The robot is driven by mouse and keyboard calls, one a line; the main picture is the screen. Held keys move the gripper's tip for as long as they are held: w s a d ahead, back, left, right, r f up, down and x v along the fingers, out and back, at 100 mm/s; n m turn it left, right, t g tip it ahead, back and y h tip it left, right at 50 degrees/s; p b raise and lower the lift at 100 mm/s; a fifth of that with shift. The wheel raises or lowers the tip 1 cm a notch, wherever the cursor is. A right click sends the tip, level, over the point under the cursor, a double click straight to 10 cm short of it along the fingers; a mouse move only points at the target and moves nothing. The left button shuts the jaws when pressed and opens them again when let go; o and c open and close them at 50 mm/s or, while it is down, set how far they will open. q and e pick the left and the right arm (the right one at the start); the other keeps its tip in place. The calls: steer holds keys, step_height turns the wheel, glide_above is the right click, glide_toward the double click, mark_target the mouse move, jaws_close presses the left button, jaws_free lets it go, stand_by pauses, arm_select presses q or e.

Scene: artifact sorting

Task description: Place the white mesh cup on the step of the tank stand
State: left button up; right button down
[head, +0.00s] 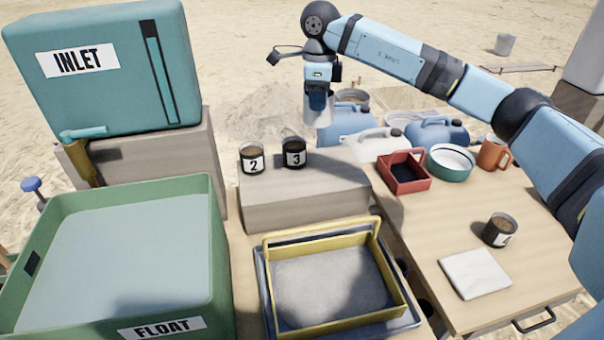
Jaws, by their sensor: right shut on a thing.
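The white mesh cup (318,120) is pale and upright in my right gripper (318,101), whose blue finger covers part of its side. The cup is held in the air, behind and above the step. The tank stand (160,172) is a grey block under the teal INLET tank (110,75). Its step (306,208) is a lower grey block to the right. Black cup 2 (252,160) and black cup 3 (294,154) stand on the step's left half; its right half is bare. My left gripper is not in view.
A green FLOAT tank (216,270) and yellow-framed tray (395,280) stand in front. The right table (440,225) holds a red basket (404,180), green-rimmed bowl (451,175), orange mug (494,154), another black cup (500,231) and white tile (475,273). Blue jugs (437,133) stand behind.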

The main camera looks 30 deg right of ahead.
steer(key=shift+d+f, duration=0.1)
steer(key=shift+f, duration=0.35)
step_height(320, 180, down, 19)
steer(key=shift+b, duration=1.25)
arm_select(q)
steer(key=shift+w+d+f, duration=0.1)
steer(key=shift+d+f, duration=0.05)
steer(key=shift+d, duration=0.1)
arm_select(e)
steer(key=shift+f, duration=0.15)
steer(key=c, duration=1.2)
jaws_free()
steer(key=shift+c, duration=0.2)
